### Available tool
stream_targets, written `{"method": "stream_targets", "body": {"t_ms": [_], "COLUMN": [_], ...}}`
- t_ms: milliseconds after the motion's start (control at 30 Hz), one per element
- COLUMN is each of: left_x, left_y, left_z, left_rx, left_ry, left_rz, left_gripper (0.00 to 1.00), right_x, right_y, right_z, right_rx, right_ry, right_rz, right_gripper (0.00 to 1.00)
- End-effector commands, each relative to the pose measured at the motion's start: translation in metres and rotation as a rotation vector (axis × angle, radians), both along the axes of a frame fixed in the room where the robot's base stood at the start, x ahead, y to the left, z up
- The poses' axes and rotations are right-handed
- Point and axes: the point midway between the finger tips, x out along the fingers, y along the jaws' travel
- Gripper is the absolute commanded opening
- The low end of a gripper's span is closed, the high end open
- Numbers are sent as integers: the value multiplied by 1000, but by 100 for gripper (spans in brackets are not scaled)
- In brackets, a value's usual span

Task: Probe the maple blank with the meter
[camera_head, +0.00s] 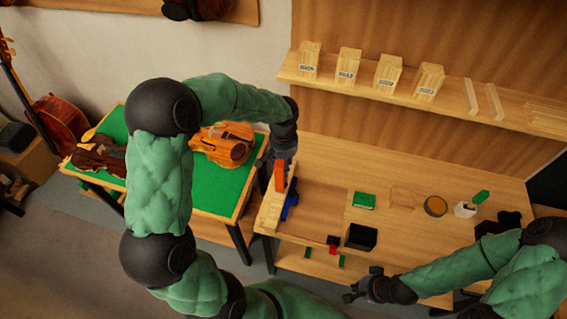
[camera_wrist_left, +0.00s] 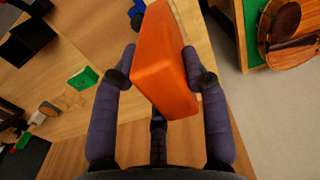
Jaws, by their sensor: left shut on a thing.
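My left gripper (camera_head: 281,163) is shut on an orange block-shaped thing, which looks like the meter (camera_head: 279,177). In the left wrist view the orange meter (camera_wrist_left: 165,65) sits tilted between the two fingers. It hangs over the left end of the bench, near a pale wooden piece (camera_head: 268,212) that may be the maple blank. Whether the meter touches that wood cannot be told, as its far end is hidden. A blue thing (camera_head: 290,206) is just beside the pale wood. My right gripper (camera_head: 362,286) is open and empty at the bench's front.
On the bench (camera_head: 330,175) are a green box (camera_head: 363,201), a black open bin (camera_head: 361,237), a round tin (camera_head: 436,206) and a white holder with a green-handled tool (camera_head: 480,197). Several labelled wood blocks stand on the shelf (camera_head: 455,100). A green table (camera_head: 210,185) with violins is at left.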

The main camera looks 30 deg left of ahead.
Motion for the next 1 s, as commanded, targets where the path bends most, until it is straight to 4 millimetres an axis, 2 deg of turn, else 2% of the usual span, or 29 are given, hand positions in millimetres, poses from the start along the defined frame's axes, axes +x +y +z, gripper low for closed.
{"method": "stream_targets", "body": {"t_ms": [1000], "left_x": [0], "left_y": [0], "left_z": [-6], "left_rx": [0], "left_ry": [-1], "left_rz": [0], "left_gripper": [0], "right_x": [0], "right_y": [0], "right_z": [-5], "right_rx": [0], "right_ry": [0], "right_rz": [0], "right_gripper": [0]}}
